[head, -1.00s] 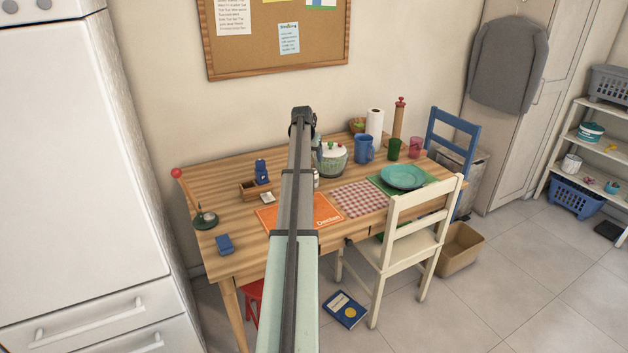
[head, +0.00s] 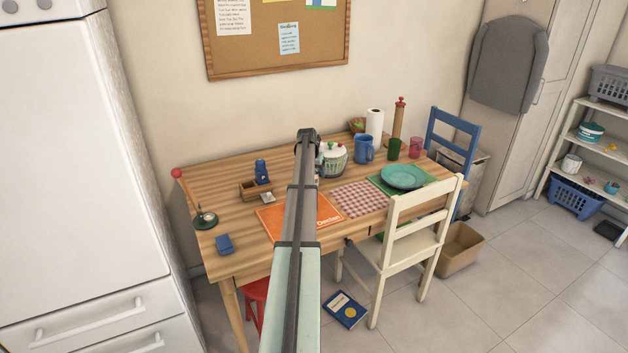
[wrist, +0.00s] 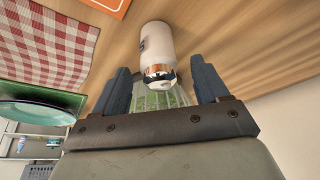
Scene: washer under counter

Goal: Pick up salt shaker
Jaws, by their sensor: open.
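The salt shaker (wrist: 155,45) is a small white cylinder with a copper-coloured band and a white tip at one end. In the wrist view it stands out between my two fingertips, with its banded end toward my gripper. My gripper (wrist: 163,80) is open, with one dark finger on each side of the shaker's line. I cannot tell whether either finger touches it. In the head view my arm hides the shaker, and the fingers do not show clearly. The wooden table (head: 215,170) lies below my arm.
A green-and-white lidded pot (head: 333,160) stands close to my gripper on the right. A blue mug (head: 364,148), a paper roll (head: 375,122) and a plate (head: 402,177) are farther right. An orange mat (head: 328,210) lies under my arm. The table's left back is clear.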

